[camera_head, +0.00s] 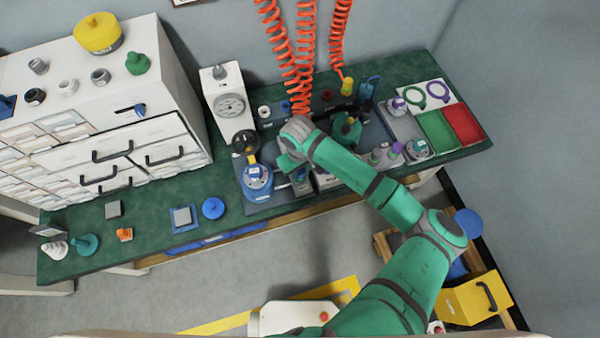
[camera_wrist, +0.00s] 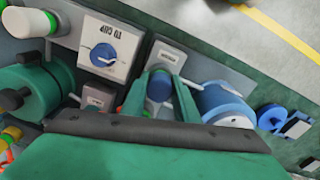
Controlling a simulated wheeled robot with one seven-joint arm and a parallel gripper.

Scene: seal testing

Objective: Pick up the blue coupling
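In the wrist view, the small blue coupling (camera_wrist: 159,86) is a short dark-blue cylinder in front of a pale grey block. My gripper (camera_wrist: 162,78) has its two green fingers on either side of it. The fingers are apart, with the coupling filling most of the space between them; I cannot tell whether they touch it. In the head view, my gripper (camera_head: 297,172) reaches down over the bench, just right of a blue round vessel (camera_head: 257,178). My wrist largely hides the coupling there.
The blue vessel also shows close beside the right finger in the wrist view (camera_wrist: 220,103). A white box with a blue knob (camera_wrist: 108,50) stands left of the fingers. Orange coiled hoses (camera_head: 304,50) hang behind my wrist. The green bench (camera_head: 150,222) has free room at left.

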